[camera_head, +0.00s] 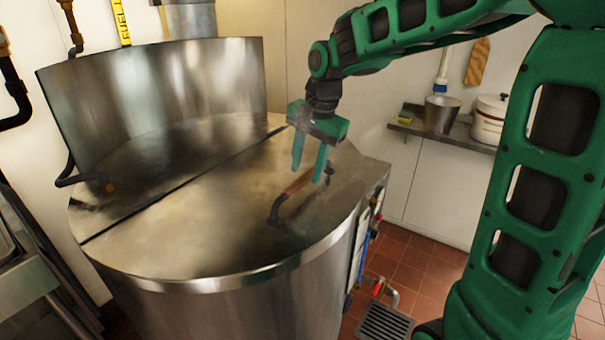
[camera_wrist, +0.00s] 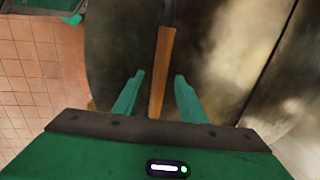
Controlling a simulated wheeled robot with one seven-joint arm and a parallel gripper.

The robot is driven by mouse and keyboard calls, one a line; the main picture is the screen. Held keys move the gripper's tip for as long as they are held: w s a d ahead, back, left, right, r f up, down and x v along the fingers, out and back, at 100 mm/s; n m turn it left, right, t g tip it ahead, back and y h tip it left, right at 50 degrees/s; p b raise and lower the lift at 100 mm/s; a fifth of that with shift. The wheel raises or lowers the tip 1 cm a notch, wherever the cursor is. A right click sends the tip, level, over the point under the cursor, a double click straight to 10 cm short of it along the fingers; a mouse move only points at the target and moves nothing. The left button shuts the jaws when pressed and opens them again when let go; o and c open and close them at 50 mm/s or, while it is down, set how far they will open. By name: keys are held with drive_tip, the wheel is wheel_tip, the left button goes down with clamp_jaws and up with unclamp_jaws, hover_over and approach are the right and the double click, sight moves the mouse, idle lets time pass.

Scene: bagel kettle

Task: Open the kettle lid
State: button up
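The kettle (camera_head: 190,285) is a large round steel vessel, and its flat front lid (camera_head: 200,230) lies closed, meeting the fixed rear part at a straight seam. A handle with a wooden grip (camera_head: 297,184) and dark ends stands on the lid near its right edge. My gripper (camera_head: 308,175) is above the handle, fingers pointing down and apart. In the wrist view the wooden grip (camera_wrist: 162,70) runs between the two open fingers (camera_wrist: 157,85), with gaps showing on both sides. I cannot tell how far above the grip the fingertips are.
A curved steel guard (camera_head: 150,90) rises behind the kettle. A shelf (camera_head: 450,134) on the right wall holds a metal pot (camera_head: 441,113) and a white bucket (camera_head: 489,120). Pipes and a floor drain (camera_head: 384,322) are at the kettle's right side. The lid's middle is clear.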

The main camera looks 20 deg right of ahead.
drive_tip(key=shift+w+a+f, duration=0.1)
drive_tip(key=shift+w+f, duration=0.05)
drive_tip(key=shift+f, duration=0.95)
